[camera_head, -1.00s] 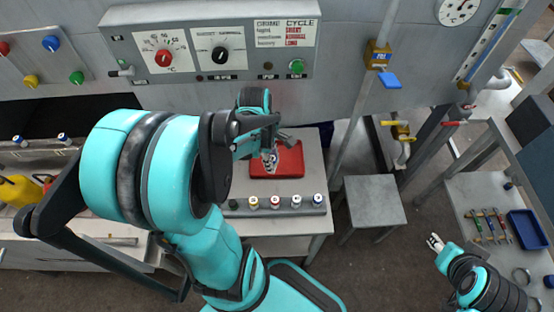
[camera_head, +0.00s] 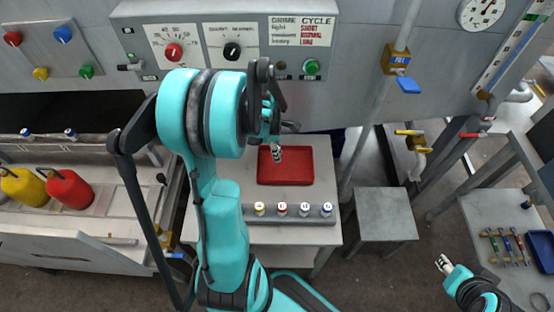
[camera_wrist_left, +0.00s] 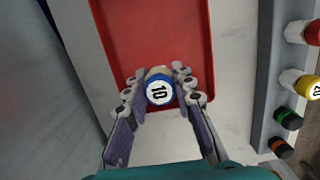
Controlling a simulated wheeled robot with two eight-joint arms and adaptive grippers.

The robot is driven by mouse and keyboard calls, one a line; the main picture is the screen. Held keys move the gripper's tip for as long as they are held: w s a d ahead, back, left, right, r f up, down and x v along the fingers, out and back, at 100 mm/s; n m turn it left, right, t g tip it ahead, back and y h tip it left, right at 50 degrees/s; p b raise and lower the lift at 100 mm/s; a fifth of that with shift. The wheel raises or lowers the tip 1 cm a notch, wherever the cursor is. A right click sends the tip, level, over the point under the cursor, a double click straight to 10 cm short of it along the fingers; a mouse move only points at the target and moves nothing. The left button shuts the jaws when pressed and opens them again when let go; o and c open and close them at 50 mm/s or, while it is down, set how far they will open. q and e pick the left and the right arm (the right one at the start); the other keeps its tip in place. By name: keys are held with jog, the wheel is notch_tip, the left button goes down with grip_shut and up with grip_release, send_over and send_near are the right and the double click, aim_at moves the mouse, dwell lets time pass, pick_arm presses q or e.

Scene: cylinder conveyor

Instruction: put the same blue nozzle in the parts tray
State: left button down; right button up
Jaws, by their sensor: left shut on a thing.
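The parts tray is a flat red tray (camera_head: 298,172) on the light table; it also fills the upper middle of the left wrist view (camera_wrist_left: 150,25). My left gripper (camera_head: 277,156) is over the tray's left back part in the head view. In the wrist view its two fingers (camera_wrist_left: 160,93) are shut on the blue nozzle (camera_wrist_left: 160,91), a small round piece with a white face marked 10. The nozzle overlaps the tray's edge there; its height above the tray is hard to tell. My right gripper (camera_head: 444,264) is at the lower right, away from the tray, its fingers too small to judge.
A grey rack (camera_head: 290,221) with several coloured nozzles stands along the tray's front side. A grey control panel (camera_head: 225,45) is on the wall behind. A grey stool (camera_head: 386,215) stands right of the table. Red and yellow bottles (camera_head: 69,188) are at the left.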

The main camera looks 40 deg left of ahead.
pick_arm(q)
notch_tip(320, 180, down, 4)
jog(key=shift+r+b, duration=0.1)
jog(key=shift+b, duration=0.65)
jog(key=shift+r, duration=0.1)
jog(key=c, duration=1.3)
grip_release()
jog(key=shift+f, duration=0.2)
